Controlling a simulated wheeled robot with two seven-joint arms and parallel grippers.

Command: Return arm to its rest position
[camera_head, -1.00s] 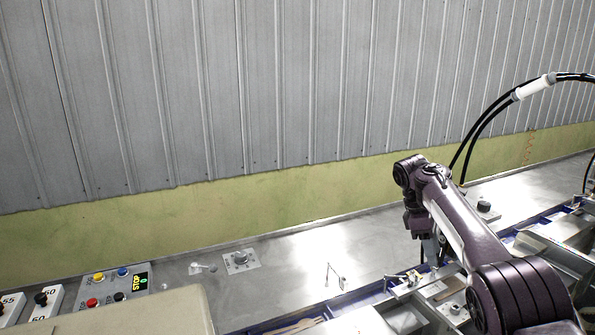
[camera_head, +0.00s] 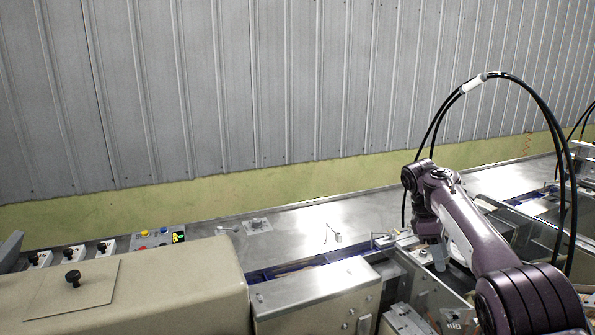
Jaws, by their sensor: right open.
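My right arm, dark purple, comes in from the lower right. Its gripper (camera_head: 438,262) points down over the steel machine bed, beside the grey guide parts. The jaws are open, and I see nothing held between them. The fingertips are small and seen from behind, so their clearance above the machine is hard to judge. My left gripper is not in view.
A beige housing (camera_head: 185,285) with a black knob fills the lower left. Behind it is a control panel (camera_head: 159,238) with coloured buttons. A steel box (camera_head: 315,292) stands left of my gripper. Black hoses (camera_head: 545,110) arch behind my arm. A corrugated wall (camera_head: 290,80) closes the back.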

